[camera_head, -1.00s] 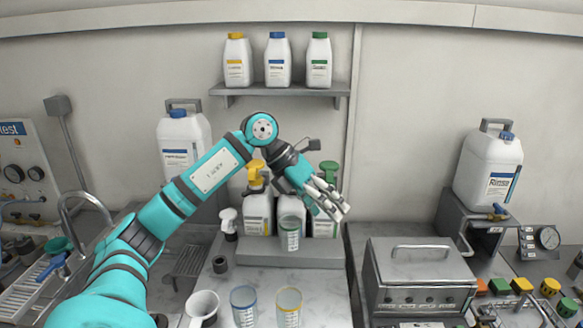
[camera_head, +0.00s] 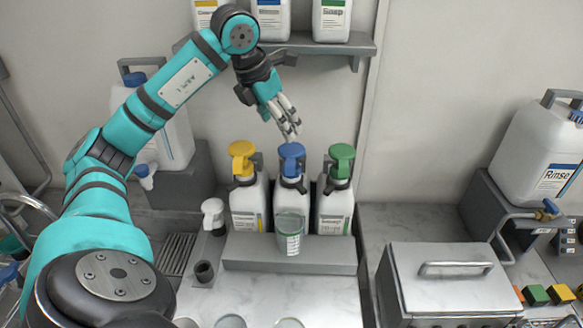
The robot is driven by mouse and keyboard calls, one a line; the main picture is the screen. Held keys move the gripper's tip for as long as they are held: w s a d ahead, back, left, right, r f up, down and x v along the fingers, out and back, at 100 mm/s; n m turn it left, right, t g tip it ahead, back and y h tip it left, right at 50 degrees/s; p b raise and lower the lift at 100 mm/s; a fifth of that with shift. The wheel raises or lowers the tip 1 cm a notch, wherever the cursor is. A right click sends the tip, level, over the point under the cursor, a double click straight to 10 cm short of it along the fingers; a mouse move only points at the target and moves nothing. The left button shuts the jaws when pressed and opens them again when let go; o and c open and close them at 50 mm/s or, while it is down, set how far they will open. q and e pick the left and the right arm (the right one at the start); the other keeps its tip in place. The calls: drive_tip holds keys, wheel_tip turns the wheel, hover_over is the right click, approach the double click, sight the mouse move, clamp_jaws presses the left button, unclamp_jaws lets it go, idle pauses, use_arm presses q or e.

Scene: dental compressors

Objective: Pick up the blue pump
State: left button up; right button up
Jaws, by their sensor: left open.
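The blue pump (camera_head: 291,158) sits on the middle white bottle (camera_head: 290,195), between a bottle with a yellow pump (camera_head: 242,157) and one with a green pump (camera_head: 341,158). My left gripper (camera_head: 291,133) is open and empty, with its fingers pointing down just above or behind the blue pump. I cannot tell whether a fingertip touches it. A clear measuring cup (camera_head: 289,232) stands in front of the middle bottle and hides its lower part. My right gripper is not in view.
A shelf (camera_head: 330,45) with bottles is above. A white spray nozzle (camera_head: 213,213) stands at the left. A metal box (camera_head: 440,285) and a Rinse canister (camera_head: 540,150) are at the right. The counter front is fairly clear.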

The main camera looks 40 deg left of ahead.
sight(290, 148)
use_arm(q)
drive_tip(key=p+x, duration=0.1)
drive_tip(key=x, duration=0.7)
drive_tip(key=shift+w+f, duration=0.1)
drive_tip(key=shift+f, duration=0.15)
drive_tip(key=p+x, duration=0.2)
drive_tip(key=x, duration=0.3)
drive_tip(key=shift+w+f, duration=0.15)
drive_tip(key=shift+f, duration=0.25)
drive_tip(key=shift+c, duration=0.2)
drive_tip(key=shift+c, duration=1.2)
drive_tip(key=c, duration=0.7)
drive_tip(key=shift+c, duration=0.5)
